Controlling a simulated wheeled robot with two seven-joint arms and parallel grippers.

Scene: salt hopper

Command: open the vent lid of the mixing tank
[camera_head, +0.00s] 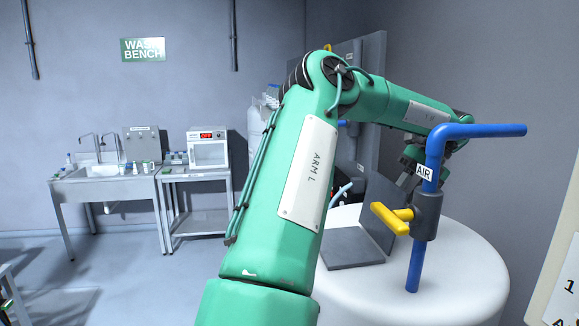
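The white round mixing tank (455,275) stands at the lower right. On its top is a dark grey flat square plate (345,250), with a dark grey panel (380,205) standing upright along its right side. These look like the vent opening and its lid, with the lid raised. My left arm, green and marked ARM L, reaches over the tank. My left gripper (413,168) is above and right of the upright panel, partly behind the blue pipe. Its fingers are small and dark, and I cannot tell their opening or any contact. My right gripper is out of view.
A blue AIR pipe (414,265) with a yellow valve handle (390,217) rises from the tank top, close to my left gripper. A wash bench sink (100,185) and a table with a white device (207,150) stand far left. The floor between is clear.

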